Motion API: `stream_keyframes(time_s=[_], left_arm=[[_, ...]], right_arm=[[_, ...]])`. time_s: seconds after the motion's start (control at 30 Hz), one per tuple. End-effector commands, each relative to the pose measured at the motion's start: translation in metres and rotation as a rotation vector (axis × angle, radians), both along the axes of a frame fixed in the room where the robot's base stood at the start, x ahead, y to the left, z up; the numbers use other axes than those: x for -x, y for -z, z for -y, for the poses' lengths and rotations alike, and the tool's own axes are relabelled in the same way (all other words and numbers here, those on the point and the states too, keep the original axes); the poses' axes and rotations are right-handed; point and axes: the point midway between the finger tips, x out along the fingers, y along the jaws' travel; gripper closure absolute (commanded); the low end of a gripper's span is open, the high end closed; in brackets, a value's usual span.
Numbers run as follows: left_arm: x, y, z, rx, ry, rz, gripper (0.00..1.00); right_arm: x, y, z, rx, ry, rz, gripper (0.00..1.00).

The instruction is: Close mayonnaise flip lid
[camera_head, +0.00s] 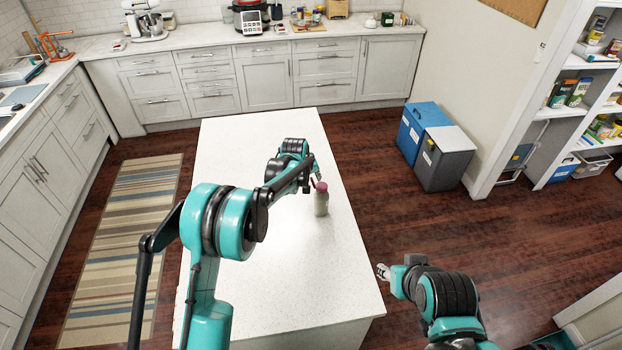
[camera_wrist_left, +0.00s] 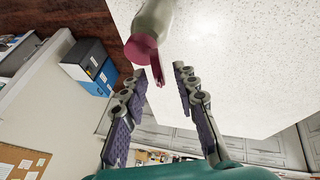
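The mayonnaise bottle (camera_head: 321,206) stands upright on the white island (camera_head: 250,290). It has a pale body and a dark pink cap; the cap (camera_wrist_left: 140,51) also shows in the left wrist view. A thin pink flap, apparently the flip lid (camera_wrist_left: 157,72), sticks out from the cap, so the lid looks open. My left gripper (camera_wrist_left: 160,75) is open, with its two fingers apart and the lid's end near the gap between their tips. I see no clear contact. My right gripper (camera_head: 383,272) is beside the island's right edge, too small to read, away from the bottle.
The island top around the bottle is otherwise clear. Blue and grey bins (camera_head: 445,158) stand on the floor to the right. Pantry shelves (camera_head: 575,100) are at the far right. A back counter (camera_head: 200,48) holds appliances. A striped rug (camera_head: 125,240) lies left of the island.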

Motion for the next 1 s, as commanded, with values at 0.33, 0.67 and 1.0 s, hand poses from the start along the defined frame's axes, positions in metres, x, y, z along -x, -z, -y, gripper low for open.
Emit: stream_keyframes(time_s=[0.33, 0.67, 1.0], left_arm=[[0.000, 0.000, 0.000, 0.000, 0.000, 0.000, 1.00], [0.000, -0.001, 0.002, -0.019, 0.001, -0.005, 1.00], [-0.003, -0.002, 0.012, -0.199, 0.004, -0.053, 1.00]], right_arm=[[0.000, 0.000, 0.000, 0.000, 0.000, 0.000, 0.60], [0.000, 0.001, 0.000, 0.000, 0.000, 0.000, 0.60], [0.000, 0.009, 0.000, 0.000, 0.000, 0.000, 0.60]])
